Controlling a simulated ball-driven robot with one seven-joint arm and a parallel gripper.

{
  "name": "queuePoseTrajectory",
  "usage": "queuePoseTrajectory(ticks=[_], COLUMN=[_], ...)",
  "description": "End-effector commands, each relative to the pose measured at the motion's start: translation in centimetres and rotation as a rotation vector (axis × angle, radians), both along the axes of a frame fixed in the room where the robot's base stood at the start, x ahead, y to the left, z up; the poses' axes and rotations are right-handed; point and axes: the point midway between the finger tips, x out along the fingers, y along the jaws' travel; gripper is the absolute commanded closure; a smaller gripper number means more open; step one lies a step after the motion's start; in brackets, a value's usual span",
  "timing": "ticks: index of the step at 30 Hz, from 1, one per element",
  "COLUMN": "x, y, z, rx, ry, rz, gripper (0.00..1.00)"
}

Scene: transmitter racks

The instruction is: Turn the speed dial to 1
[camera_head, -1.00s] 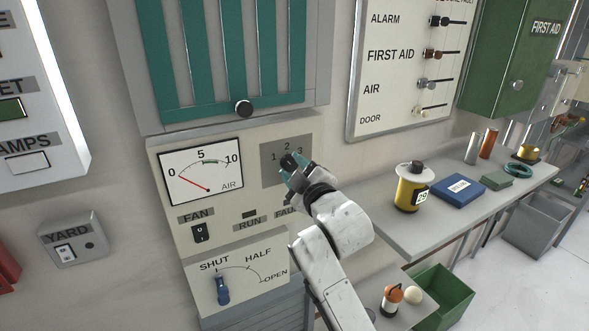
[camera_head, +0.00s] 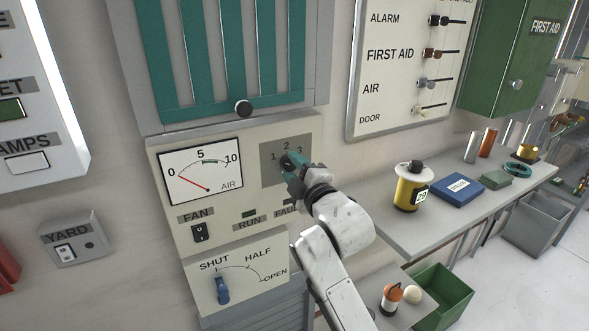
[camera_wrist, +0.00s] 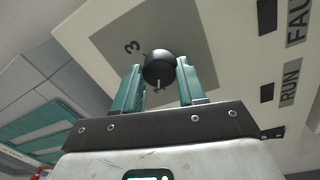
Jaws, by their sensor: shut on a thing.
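The speed dial (camera_wrist: 160,66) is a round black knob with a white line, on a grey plate (camera_wrist: 190,34) marked 1, 2 and 3. In the head view the plate (camera_head: 269,177) is on the cream panel, right of the air gauge. My gripper (camera_wrist: 160,72) has its two teal fingers on either side of the knob and is shut on it. In the head view my gripper (camera_head: 294,172) covers most of the dial.
The fan switch (camera_head: 199,232) and a blue-handled lever (camera_head: 222,289), near SHUT, are on the left of the panel.

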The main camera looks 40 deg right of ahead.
Motion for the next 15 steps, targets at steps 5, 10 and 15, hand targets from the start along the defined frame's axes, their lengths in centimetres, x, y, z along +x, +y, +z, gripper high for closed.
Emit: queuePoseTrajectory(ticks=[5,10,15], x=[0.03,0.03,0.01], y=[0.11,0.09,0.04], z=[-0.1,-0.09,-0.05], rx=[-0.002,-0.001,0.0], ry=[0.002,0.002,0.001], rz=[0.001,0.001,0.0], gripper=[0.9,0.45,0.34])
